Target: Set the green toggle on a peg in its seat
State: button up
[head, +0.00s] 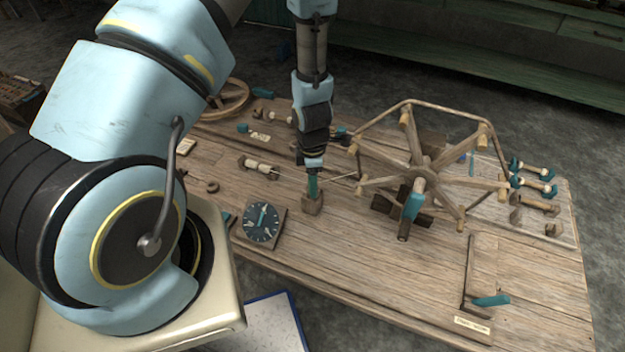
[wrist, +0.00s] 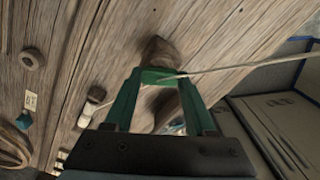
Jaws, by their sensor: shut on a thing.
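In the wrist view, the two green fingers of my gripper (wrist: 160,82) close on a green piece, which I take as the green toggle (wrist: 158,75). The wooden block (wrist: 158,48) shows just beyond the toggle. Whether the toggle's peg touches the block or sits inside it is hidden. The toggle cannot be told apart from the fingers in the head view.
A round dial (head: 262,222) on a wooden base stands left of the block. A spoked wooden reel (head: 420,178) stands to the right. A pale cord (wrist: 235,68) runs close by the fingertips. A teal-handled crank (head: 490,300) lies front right.

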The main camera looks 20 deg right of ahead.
jog(key=o, duration=1.4)
jog(key=shift+r, duration=0.1)
notch_tip(320, 180, up, 11)
jog(key=shift+f, duration=0.2)
jog(key=a+r+m, duration=0.5)
jog(key=a+r, duration=0.1)
jog(key=a, duration=0.2)
jog(key=a+r+m+t, duration=0.1)
jog(key=a+r+m, duration=0.5)
jog(key=a, duration=0.3)
jog(key=w+a+r+m, duration=0.1)
jog(key=a+r+m, duration=0.4)
jog(key=a+r, duration=0.3)
jog(key=shift+w+a+r+m+t, duration=0.1)
jog(key=shift+a+r+m+t, duration=0.1)
jog(key=shift+r+m+t, duration=0.1)
